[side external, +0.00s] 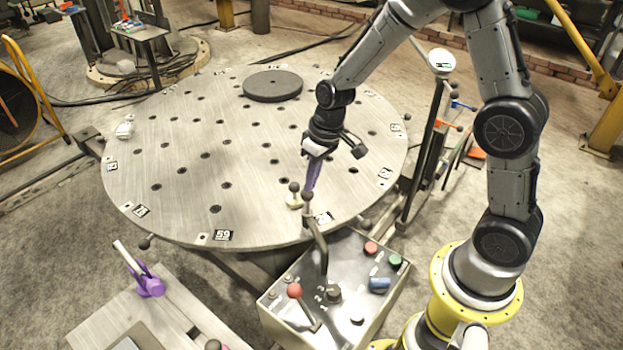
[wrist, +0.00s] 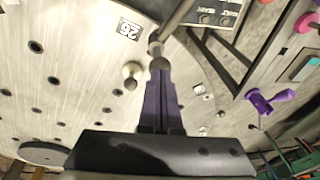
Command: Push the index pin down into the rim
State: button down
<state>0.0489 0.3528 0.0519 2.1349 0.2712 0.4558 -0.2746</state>
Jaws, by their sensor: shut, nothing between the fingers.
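My gripper (side external: 308,188) points down over the near rim of the round plate (side external: 190,185); its purple fingers are shut and empty. They also show in the wrist view (wrist: 160,72). What looks like the index pin, a dark ball knob (side external: 294,187) above a pale collar (side external: 293,202), stands on the plate near the rim, just left of the fingertips. In the wrist view the knob (wrist: 131,84) is left of the fingers, apart from them. The fingertips are at the ball end of a lever (side external: 317,235); I cannot tell whether they touch it.
A control box (side external: 340,290) with buttons and a red-knobbed lever (side external: 295,291) stands in front of the plate. A dark disc (side external: 272,86) lies at the plate's back. A purple clamp (side external: 149,284) is at the front left. The plate's middle is clear.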

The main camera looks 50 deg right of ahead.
aim_at(312, 193)
jog(key=shift+f, duration=0.1)
jog(key=shift+f, duration=1.75)
jog(key=shift+s, duration=0.1)
notch_tip(312, 193, up, 14)
jog(key=s+d, duration=0.1)
jog(key=s, duration=0.1)
jog(key=shift+d+r, duration=0.2)
jog(key=shift+d, duration=0.05)
